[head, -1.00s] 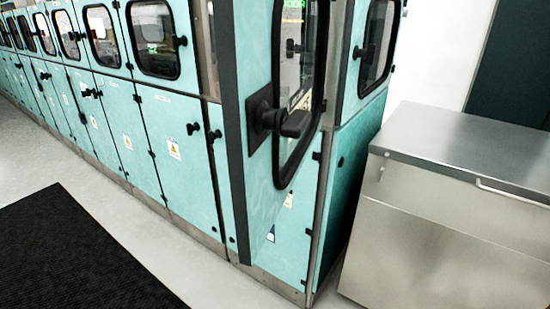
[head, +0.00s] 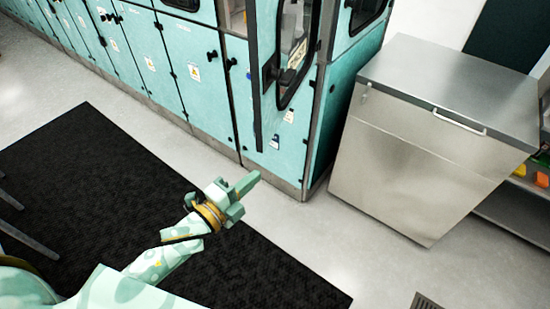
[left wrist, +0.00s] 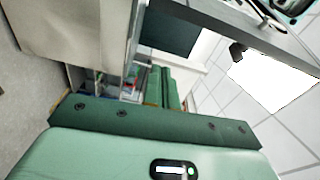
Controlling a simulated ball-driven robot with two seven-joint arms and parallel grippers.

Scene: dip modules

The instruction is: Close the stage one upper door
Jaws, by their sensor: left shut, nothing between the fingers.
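The stage one upper door (head: 271,98) is a teal panel with a black-framed window at the near corner of the machine. It stands open, swung out towards me, with its dark edge facing me. Its black handle (head: 284,76) sticks out from the panel. My left gripper (head: 252,180) is shut and empty, below and in front of the door and apart from it. Its green fingers also show in the left wrist view (left wrist: 163,88). My right gripper is not in view.
A steel cabinet (head: 420,150) stands to the right of the machine. Shelves with coloured items (head: 540,180) are at the far right edge. A black mat (head: 110,190) lies on the pale floor in front of the machine. Open floor lies between mat and cabinet.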

